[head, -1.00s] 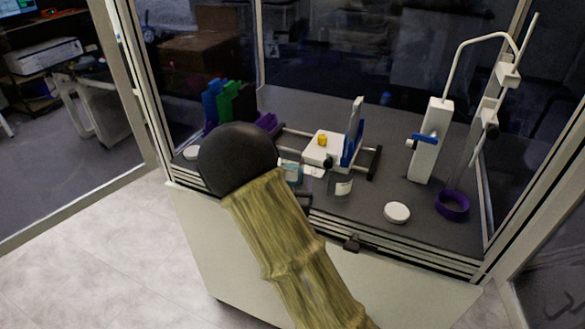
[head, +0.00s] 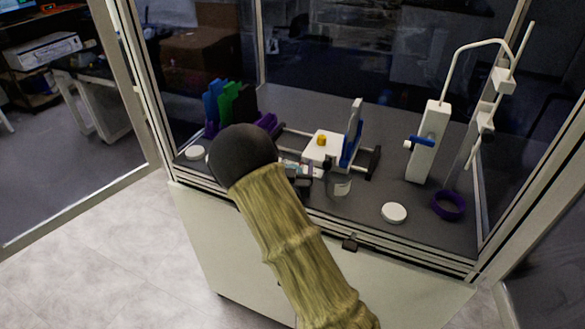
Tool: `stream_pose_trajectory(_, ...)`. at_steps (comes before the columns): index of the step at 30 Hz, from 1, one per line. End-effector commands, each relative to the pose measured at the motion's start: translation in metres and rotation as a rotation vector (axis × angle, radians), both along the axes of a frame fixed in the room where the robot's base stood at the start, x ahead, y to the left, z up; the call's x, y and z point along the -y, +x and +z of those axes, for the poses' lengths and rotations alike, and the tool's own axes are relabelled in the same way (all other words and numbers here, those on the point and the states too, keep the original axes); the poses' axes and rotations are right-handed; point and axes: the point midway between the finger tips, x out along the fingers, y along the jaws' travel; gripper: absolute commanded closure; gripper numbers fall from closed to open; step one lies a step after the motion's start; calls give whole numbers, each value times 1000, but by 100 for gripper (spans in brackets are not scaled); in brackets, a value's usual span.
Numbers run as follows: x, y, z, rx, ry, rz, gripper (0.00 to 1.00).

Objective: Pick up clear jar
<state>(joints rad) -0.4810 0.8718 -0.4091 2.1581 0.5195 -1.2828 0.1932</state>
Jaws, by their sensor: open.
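The clear jar (head: 340,187) stands upright near the front edge of the dark worktop, right of the middle, with a pale label on its side. My gripper (head: 317,177) is small and partly hidden behind my arm's black rounded joint in the head view. Its dark fingers are open, just left of the jar and close to its upper part. I cannot tell whether a finger touches the jar or overlaps it only in the picture.
A white device with a yellow knob (head: 321,140) and a blue plate stands just behind the jar. A white lid (head: 394,212) and a purple ring (head: 448,205) lie to the right. A white stand (head: 427,145) rises behind them. Green and blue racks (head: 222,105) stand at left. The enclosure's front rail runs below.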

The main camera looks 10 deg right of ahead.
Motion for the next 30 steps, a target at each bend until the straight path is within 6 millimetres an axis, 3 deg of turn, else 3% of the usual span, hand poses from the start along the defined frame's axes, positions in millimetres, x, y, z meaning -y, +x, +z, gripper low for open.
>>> stream_pose_trajectory(14,0,0,0,0,0,0,17)
stream_pose_trajectory(22,0,0,0,1,0,0,70)
stream_pose_trajectory(30,0,0,1,2,-1,0,72)
